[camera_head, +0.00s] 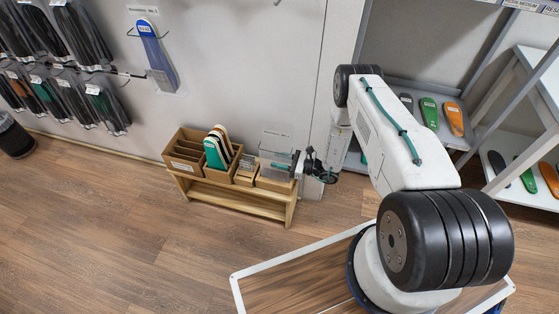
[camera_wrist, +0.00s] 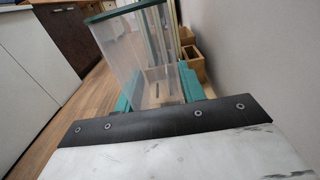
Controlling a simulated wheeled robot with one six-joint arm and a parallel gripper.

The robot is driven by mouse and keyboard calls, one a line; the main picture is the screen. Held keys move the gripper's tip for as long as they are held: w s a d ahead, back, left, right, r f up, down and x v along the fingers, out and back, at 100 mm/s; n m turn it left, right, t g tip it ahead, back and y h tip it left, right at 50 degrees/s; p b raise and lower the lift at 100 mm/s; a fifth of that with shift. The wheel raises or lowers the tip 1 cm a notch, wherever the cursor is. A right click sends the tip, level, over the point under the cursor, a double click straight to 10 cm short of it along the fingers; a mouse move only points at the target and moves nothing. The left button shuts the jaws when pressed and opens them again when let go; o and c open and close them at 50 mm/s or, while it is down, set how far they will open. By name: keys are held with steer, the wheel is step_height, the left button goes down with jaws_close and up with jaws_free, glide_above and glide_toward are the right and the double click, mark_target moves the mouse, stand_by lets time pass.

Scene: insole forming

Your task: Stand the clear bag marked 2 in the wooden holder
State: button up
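A clear bag (camera_head: 275,144) with a small, unreadable label near its top stands upright at the right end of the wooden holder. My gripper (camera_head: 284,166) reaches it from the right, low on the bag. In the wrist view the clear bag (camera_wrist: 142,62) rises between my teal fingers (camera_wrist: 160,97), with a dark green edge on top; the gripper looks shut on it. The wooden holder (camera_head: 182,160) has several compartments and also shows in the wrist view (camera_wrist: 197,68). The bag's lower edge is over or in the right-end compartment; I cannot tell which.
The holder sits on a low wooden bench (camera_head: 235,203) against the grey wall. Upright insoles (camera_head: 216,148), one teal in front, fill a middle compartment. A blue insole (camera_head: 157,55) hangs on the wall. Shelves with insoles (camera_head: 428,112) stand at right. The floor before the bench is clear.

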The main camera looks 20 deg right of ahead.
steer(key=o, duration=0.4)
steer(key=shift+c, duration=0.2)
steer(key=v, duration=0.7)
steer(key=shift+s+d, duration=0.25)
